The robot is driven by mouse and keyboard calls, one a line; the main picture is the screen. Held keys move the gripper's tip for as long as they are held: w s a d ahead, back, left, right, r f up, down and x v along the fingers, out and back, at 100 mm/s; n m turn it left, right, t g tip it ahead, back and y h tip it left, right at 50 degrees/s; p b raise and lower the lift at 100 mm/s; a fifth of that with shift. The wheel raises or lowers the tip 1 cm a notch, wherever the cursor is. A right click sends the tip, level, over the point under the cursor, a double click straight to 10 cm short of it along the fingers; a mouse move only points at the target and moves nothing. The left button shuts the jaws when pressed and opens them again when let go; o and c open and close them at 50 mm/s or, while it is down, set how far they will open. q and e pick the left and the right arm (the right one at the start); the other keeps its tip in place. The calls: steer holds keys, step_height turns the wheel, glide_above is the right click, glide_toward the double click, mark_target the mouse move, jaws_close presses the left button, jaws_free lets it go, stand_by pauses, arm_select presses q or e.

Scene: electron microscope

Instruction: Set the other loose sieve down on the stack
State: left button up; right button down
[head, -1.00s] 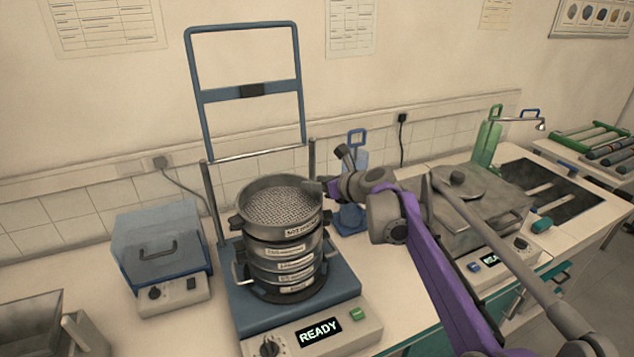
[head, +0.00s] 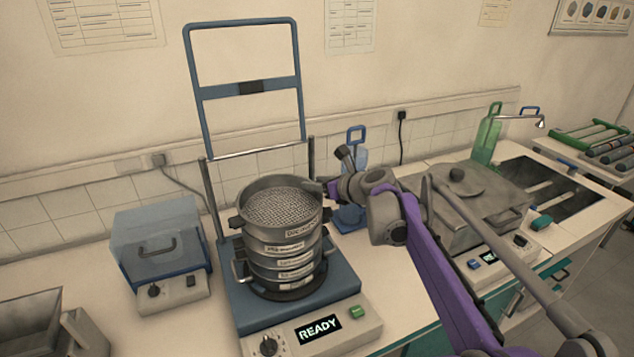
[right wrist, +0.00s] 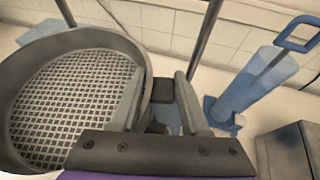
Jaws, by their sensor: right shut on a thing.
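The loose sieve (head: 281,208) is a round grey metal pan with a mesh floor and a label on its front. It sits level at the top of the sieve stack (head: 283,262), in line with it; I cannot tell whether it fully touches the stack. My right gripper (head: 318,187) is shut on the sieve's right side. In the right wrist view the sieve (right wrist: 72,105) fills the left, and a dark tab on its rim lies between the fingers (right wrist: 160,100). The stack is hidden in that view. My left gripper is not in view.
The stack stands on a blue shaker (head: 235,310) with a READY display, between two posts under a raised blue frame (head: 250,89). A blue bottle (head: 356,165) stands behind my right gripper. A clear-lidded box (head: 160,245) is at left, a grey lidded unit (head: 480,205) at right.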

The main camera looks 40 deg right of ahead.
steer(key=shift+s+a+f, duration=0.1)
steer(key=shift+s+f, duration=0.05)
steer(key=shift+f, duration=0.35)
steer(key=c, duration=0.8)
jaws_free()
steer(key=o, duration=0.5)
steer(key=shift+s+r, duration=0.3)
steer(key=shift+s, duration=0.05)
steer(key=v, duration=0.9)
steer(key=shift+s, duration=0.4)
